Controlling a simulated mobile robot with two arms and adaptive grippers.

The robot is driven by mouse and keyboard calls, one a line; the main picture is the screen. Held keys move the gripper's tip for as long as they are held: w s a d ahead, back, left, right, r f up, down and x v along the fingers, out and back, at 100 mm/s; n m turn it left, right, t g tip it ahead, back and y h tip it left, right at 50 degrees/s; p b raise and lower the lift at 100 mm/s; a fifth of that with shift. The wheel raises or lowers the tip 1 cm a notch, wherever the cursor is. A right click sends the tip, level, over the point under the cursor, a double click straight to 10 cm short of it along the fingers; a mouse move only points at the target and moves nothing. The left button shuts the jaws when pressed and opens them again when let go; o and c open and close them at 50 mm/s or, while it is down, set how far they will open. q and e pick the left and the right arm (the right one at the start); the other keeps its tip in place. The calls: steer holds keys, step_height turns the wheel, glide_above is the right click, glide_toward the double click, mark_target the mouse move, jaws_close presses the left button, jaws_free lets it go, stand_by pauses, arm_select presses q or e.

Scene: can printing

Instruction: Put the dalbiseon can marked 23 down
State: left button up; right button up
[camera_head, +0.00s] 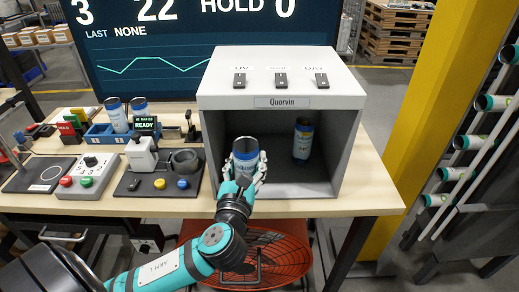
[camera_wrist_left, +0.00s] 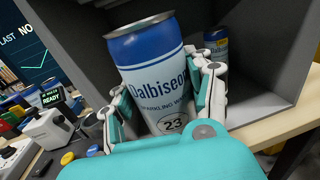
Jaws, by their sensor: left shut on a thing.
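The Dalbiseon can (camera_head: 246,150) is blue and silver-white, and a round 23 mark shows low on its front in the left wrist view (camera_wrist_left: 152,72). My left gripper (camera_head: 245,167) is shut around it; its white and teal fingers press both sides in the left wrist view (camera_wrist_left: 166,98). The can is near upright at the left of the open front of the grey Quorvin box (camera_head: 356,100). I cannot tell whether its base touches the box floor, because the gripper hides it. My right gripper is not in view.
Another blue can (camera_head: 303,140) stands inside the box at the right back. The box floor between the cans is clear. Left of the box are a ring-holder device (camera_head: 142,155), a button box (camera_head: 90,175) and a blue rack (camera_head: 98,138) with two cans.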

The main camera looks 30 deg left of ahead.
arm_select(q)
steer(key=w+a, duration=0.1)
steer(key=w, duration=0.1)
steer(key=w+a, duration=0.2)
steer(key=shift+a+r+p, duration=0.1)
steer(key=shift+r+p, duration=0.05)
steer(key=shift+p, duration=0.25)
steer(key=a+p+x, duration=0.1)
steer(key=p+x, duration=0.1)
steer(key=x, duration=0.8)
step_height(320, 180, down, 8)
steer(key=shift+a+r+b, duration=0.2)
steer(key=shift+r+b, duration=0.05)
steer(key=shift+b, duration=0.15)
steer(key=shift+w, duration=0.15)
steer(key=shift+f, duration=0.15)
steer(key=o, duration=0.7)
steer(key=shift+o, duration=0.2)
